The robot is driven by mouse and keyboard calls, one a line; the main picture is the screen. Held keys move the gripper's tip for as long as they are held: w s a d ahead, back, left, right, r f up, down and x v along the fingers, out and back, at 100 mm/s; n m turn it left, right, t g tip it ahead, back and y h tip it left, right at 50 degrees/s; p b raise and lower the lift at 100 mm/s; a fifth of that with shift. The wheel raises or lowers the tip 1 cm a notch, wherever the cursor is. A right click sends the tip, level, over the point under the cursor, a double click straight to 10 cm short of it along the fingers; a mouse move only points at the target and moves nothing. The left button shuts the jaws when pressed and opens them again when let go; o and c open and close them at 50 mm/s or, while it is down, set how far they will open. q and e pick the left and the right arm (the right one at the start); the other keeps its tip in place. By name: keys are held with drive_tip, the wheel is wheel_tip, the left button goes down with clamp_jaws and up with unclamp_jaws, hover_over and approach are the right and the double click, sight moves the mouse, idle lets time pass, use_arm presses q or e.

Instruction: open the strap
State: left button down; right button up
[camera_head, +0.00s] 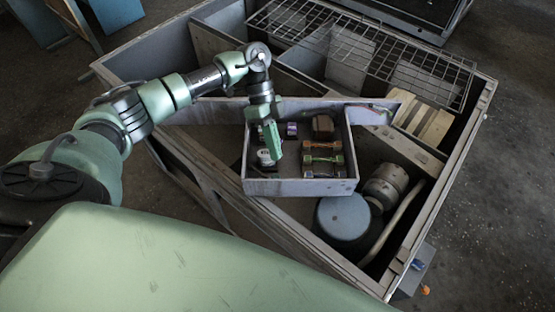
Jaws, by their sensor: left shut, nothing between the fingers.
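My left gripper (272,150) points down into a small grey tray (300,188), in its left part. Its fingers are shut with nothing between them. A round pale part (265,158) lies at the fingertips, partly hidden by them; I cannot tell whether they touch. Right of the gripper, several short bars with coloured ends (323,159) lie in the tray, below a brown block (323,124). A small purple part (291,129) lies at the back. I cannot clearly make out a strap. A thin reddish and green strip (371,109) lies at the tray's back right. My right gripper is not in view.
The tray sits in a large grey open crate (458,160) with dividers. A wire grid (360,45) covers part of its far side. A blue-grey drum (342,217), a metal cylinder (386,185) and a curved pipe (393,222) fill the near right. Wooden slats (425,124) lie at the right.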

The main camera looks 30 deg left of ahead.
use_arm(q)
drive_tip(key=shift+b+v, duration=0.5)
drive_tip(key=shift+v, duration=1.7)
